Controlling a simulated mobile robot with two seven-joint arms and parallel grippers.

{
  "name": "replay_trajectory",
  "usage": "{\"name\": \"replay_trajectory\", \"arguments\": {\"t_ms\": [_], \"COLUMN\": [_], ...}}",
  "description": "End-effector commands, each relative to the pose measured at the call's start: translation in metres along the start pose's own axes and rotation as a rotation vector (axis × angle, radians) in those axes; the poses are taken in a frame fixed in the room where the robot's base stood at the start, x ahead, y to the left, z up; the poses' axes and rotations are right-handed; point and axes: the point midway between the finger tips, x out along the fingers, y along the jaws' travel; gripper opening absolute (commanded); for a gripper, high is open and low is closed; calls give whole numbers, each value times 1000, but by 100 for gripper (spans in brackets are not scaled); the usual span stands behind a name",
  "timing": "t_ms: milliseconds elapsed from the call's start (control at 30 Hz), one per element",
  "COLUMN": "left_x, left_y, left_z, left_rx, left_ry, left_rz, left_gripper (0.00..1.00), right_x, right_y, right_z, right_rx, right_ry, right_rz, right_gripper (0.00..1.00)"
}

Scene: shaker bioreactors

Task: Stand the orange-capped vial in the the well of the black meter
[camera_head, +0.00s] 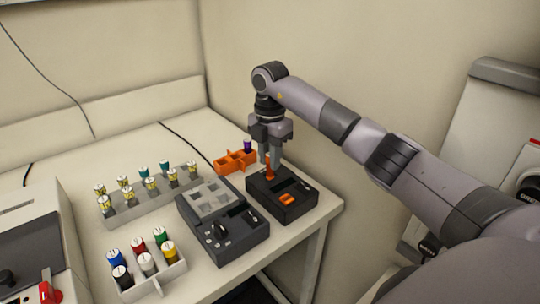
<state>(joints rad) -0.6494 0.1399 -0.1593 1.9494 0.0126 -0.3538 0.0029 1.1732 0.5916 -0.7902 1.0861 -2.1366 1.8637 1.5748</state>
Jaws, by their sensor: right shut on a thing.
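The black meter (296,211) sits near the right end of the table, with an orange patch on its top face. My right gripper (270,162) points straight down over the back left part of the meter. It is shut on the orange-capped vial (270,173), which looks upright and shows as a small orange shape between and below the fingertips. The vial is at the meter's well area; the well itself is hidden, and I cannot tell how far the vial is in it. My left gripper is not in view.
An orange rack (231,167) with a purple-capped vial (248,146) stands just behind the meter. A grey device (240,244) stands close on its left. Farther left are a long vial rack (123,219) and a colour-capped bottle rack (173,272). The table's edge is close on the right.

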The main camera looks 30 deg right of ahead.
Motion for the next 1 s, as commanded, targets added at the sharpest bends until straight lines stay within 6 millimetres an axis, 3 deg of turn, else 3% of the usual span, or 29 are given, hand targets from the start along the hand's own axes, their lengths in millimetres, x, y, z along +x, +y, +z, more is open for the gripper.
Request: {"name": "replay_trajectory", "arguments": {"t_ms": [1000], "left_x": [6], "left_y": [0], "left_z": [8], "left_rx": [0], "left_ry": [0], "left_rz": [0], "left_gripper": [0], "right_x": [23], "right_y": [0], "right_z": [0], "right_rx": [0], "right_ry": [0], "right_rz": [-2], "right_gripper": [0]}}
